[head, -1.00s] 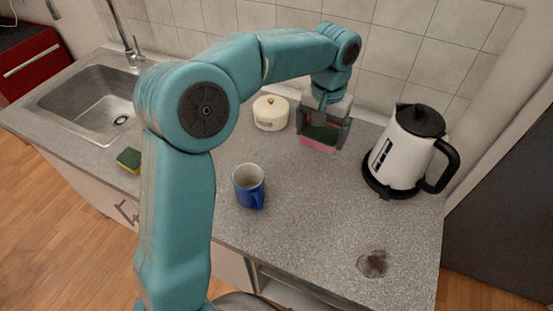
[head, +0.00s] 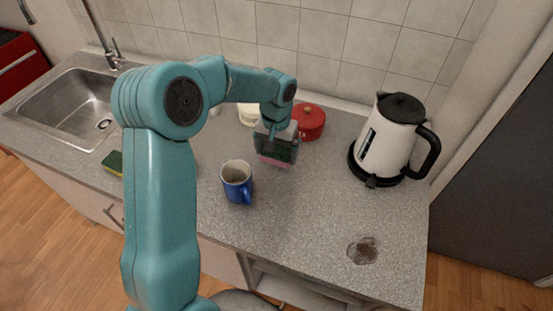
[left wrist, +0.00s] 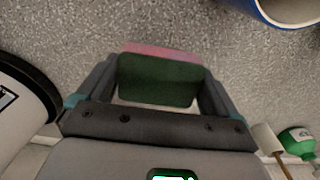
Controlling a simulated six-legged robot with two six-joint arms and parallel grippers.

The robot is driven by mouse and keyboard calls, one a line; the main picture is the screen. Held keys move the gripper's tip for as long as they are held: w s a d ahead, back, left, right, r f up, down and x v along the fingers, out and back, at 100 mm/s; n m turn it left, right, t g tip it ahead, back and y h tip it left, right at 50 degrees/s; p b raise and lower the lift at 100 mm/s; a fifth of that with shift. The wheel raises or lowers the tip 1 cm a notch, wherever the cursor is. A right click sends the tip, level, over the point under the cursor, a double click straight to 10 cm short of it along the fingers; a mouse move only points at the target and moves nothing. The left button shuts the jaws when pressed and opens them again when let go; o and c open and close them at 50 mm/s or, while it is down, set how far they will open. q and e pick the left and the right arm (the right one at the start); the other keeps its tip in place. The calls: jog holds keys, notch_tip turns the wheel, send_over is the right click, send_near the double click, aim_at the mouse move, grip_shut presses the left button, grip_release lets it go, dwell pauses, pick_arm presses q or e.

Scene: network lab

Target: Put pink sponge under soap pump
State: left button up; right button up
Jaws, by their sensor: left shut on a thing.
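The pink sponge (head: 272,161) has a dark green scouring side. My left gripper (head: 277,150) is shut on it and holds it above the counter, right of and behind the blue mug. In the left wrist view the sponge (left wrist: 158,78) sits between the two fingers (left wrist: 157,85), with its pink edge away from the palm. A green bottle (left wrist: 298,142) shows at the right edge of the left wrist view; I cannot tell whether it is the soap pump. No soap pump shows clearly in the head view, where my arm hides part of the back counter. My right gripper is not in view.
The blue mug (head: 237,182) stands close to the held sponge. A red pot (head: 310,122) and a cream pot (head: 248,115) are behind. A white kettle (head: 390,140) stands right, a yellow-green sponge (head: 113,162) lies by the sink (head: 75,105). The front right counter is clear except a dark stain (head: 363,250).

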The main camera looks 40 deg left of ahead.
aim_at(277, 168)
pick_arm(q)
jog(key=f, duration=0.3)
jog(key=shift+d+f, duration=0.2)
jog(key=shift+f, duration=0.2)
jog(key=shift+a+f, duration=0.15)
jog(key=shift+f, duration=0.15)
jog(key=shift+s+r, duration=0.1)
jog(key=shift+s, duration=0.05)
jog(key=o, duration=0.6)
jog(key=shift+w+f, duration=0.2)
